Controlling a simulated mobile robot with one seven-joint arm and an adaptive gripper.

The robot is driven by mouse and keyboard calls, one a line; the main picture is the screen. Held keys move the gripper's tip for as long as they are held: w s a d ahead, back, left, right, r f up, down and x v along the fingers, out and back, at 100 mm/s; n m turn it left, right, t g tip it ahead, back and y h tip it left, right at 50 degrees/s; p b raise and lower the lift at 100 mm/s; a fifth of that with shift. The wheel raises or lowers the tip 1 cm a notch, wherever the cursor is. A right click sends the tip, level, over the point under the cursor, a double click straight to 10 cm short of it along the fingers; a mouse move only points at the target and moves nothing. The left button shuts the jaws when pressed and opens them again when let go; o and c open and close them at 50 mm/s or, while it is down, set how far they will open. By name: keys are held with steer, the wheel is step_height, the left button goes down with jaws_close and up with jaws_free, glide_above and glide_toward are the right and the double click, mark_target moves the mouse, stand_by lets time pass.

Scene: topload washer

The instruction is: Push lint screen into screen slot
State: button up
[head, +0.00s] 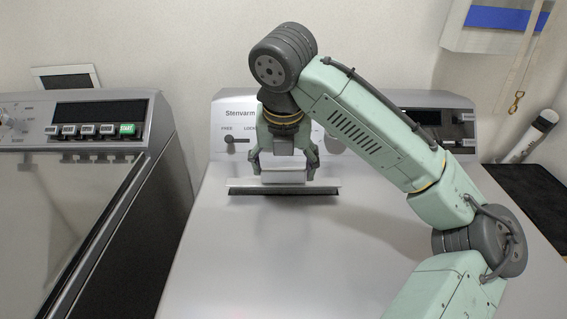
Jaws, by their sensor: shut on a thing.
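The lint screen (283,176) shows as a pale, light grey piece between the fingers of my gripper (283,172). My gripper points down and is shut on it. The screen slot (283,190) is a dark, wide slit with a silver rim in the top of the washer, near its control panel. The lint screen stands at the rear edge of the slot, and its lower part is hidden behind the rim or inside the slot. I cannot tell how deep it sits.
The washer's flat top (250,260) is clear in front of the slot. Its control panel (240,115) rises behind, with a FREE/LOCK slider (236,140). A second machine (90,125) stands at the left across a dark gap. A white cylinder (530,137) leans at the right.

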steer(key=shift+f+b, duration=0.55)
steer(key=shift+f, duration=0.65)
steer(key=o, duration=1.4)
steer(key=shift+c, duration=0.2)
steer(key=shift+r, duration=0.1)
steer(key=v, duration=1.2)
